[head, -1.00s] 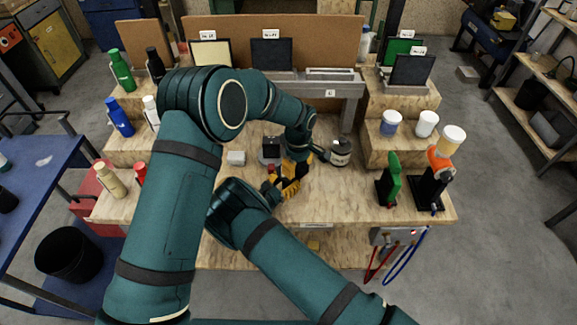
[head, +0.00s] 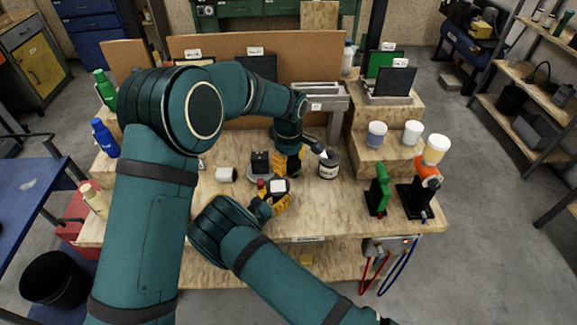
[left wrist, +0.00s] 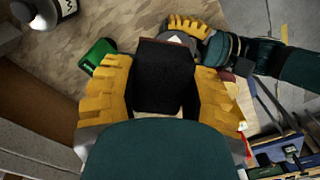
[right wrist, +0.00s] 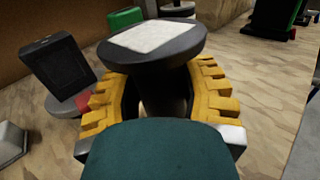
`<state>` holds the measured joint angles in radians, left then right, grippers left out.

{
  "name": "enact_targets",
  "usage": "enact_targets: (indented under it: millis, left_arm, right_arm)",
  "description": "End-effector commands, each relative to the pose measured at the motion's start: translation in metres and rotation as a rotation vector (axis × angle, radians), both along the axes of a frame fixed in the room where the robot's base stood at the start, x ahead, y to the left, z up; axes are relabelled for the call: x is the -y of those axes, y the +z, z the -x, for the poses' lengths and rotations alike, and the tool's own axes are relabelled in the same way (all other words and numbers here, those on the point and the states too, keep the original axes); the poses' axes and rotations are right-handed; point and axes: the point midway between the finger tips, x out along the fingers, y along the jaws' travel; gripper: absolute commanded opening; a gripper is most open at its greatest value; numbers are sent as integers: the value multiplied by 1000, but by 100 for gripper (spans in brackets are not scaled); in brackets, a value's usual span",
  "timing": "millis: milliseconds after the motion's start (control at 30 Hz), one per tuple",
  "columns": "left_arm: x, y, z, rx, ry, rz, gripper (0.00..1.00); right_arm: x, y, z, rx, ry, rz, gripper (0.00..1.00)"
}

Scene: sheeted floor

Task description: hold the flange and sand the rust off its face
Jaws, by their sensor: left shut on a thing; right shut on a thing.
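The flange (right wrist: 189,57) is a dark round disc in the right wrist view. Its upturned face carries a pale square patch (right wrist: 158,36), which also shows in the head view (head: 278,186). My right gripper (head: 272,200) is shut around the hub below the disc, at the bench's front middle. My left gripper (head: 288,162) is just behind it in the head view. In the left wrist view it is shut on a black block (left wrist: 165,80) with a brown far edge, apparently a sanding block. The flange is partly hidden behind that block there. I cannot tell the gap between them.
A black square-faced device (head: 260,160) on a grey round base stands left of my left gripper. A labelled can (head: 329,167) stands to the right. A pale cylinder (head: 227,174) lies at left. A green stand (head: 378,190) is at right. The wooden bench (head: 335,215) is clear at front right.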

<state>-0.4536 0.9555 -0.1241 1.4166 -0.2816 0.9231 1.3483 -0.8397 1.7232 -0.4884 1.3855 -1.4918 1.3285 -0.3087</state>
Motion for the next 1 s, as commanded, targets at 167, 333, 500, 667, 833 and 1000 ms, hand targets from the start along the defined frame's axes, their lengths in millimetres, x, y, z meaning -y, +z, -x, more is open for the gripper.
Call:
enact_targets:
  millis: [167,333,500,667,833,1000]
  left_arm:
    - [0,0,0,0,0,0,7]
    - [0,0,0,0,1,0,7]
    - [0,0,0,1,1,1,7]
    - [0,0,0,1,1,1,7]
    - [0,0,0,0,1,0,7]
    - [0,0,0,1,1,1,7]
  right_arm:
    - [0,0,0,0,0,0,0]
    - [0,0,0,0,0,0,0]
    - [0,1,0,2,0,1,76]
    - [0,1,0,1,0,0,76]
    - [-1,-1,1,-1,0,0,76]
    - [-12,0,11,-1,4,-1,76]
